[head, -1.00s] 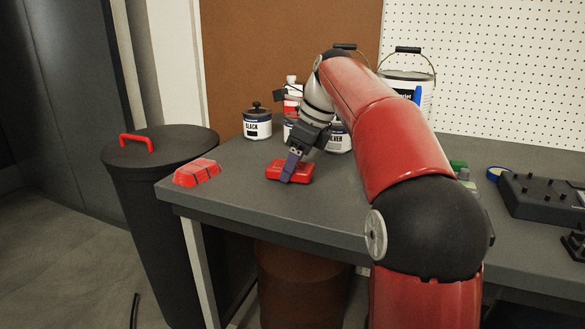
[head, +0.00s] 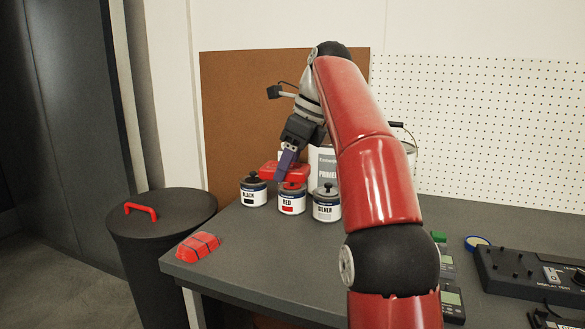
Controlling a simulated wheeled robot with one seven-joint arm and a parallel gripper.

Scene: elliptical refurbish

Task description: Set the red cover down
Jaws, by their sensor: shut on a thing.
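My gripper (head: 286,166) is shut on the red cover (head: 296,171). It holds the cover up above the bench, at about the height of the paint can tops in the picture. The cover shows just above the red paint can (head: 291,203); I cannot tell whether it is over the can or in front of it. Part of the cover is hidden by the fingers. A second red piece with dark lines (head: 198,246) lies at the left corner of the grey bench (head: 265,262).
The black can (head: 253,194) and silver can (head: 326,207) stand beside the red can. A primer tin (head: 323,160) is behind. A black bin (head: 160,230) stands left of the bench. Devices and blue tape (head: 477,242) lie at right.

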